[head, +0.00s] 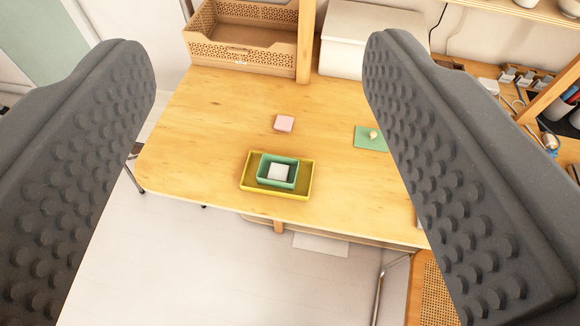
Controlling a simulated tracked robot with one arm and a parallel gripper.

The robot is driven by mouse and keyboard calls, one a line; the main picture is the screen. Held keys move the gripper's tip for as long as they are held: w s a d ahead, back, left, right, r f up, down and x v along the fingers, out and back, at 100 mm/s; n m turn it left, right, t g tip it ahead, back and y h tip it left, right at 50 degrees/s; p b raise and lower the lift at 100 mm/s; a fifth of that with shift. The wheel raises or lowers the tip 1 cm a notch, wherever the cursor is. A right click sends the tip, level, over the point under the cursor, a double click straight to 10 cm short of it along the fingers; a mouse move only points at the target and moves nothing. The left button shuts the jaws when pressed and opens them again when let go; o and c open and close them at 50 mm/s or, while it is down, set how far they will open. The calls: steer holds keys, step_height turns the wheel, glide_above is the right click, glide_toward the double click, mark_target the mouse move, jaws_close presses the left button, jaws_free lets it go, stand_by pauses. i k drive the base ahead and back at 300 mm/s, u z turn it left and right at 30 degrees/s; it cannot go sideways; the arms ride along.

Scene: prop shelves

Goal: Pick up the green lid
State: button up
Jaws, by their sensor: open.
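The green lid (366,142) is a flat square plate with a small pale knob on top. It lies on the wooden table (200,130), right of centre, and its right edge is close to or partly behind my right finger in the picture. My gripper (245,120) is open and empty, its two dark studded fingers wide apart in the foreground, high above the table. A green box (262,169) with a white block (279,171) in it sits in a yellow tray (246,187) near the table's front edge.
A pink block (284,123) lies behind the tray. A brown perforated crate (245,55) and a white box (345,50) stand at the back, with a wooden post (306,40) between them. Cables and small items clutter the right side. The table's left part is clear.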

mark_target(369, 139)
steer(key=k, duration=0.65)
steer(key=u, duration=0.15)
steer(key=i, duration=2)
steer(key=z, duration=0.7)
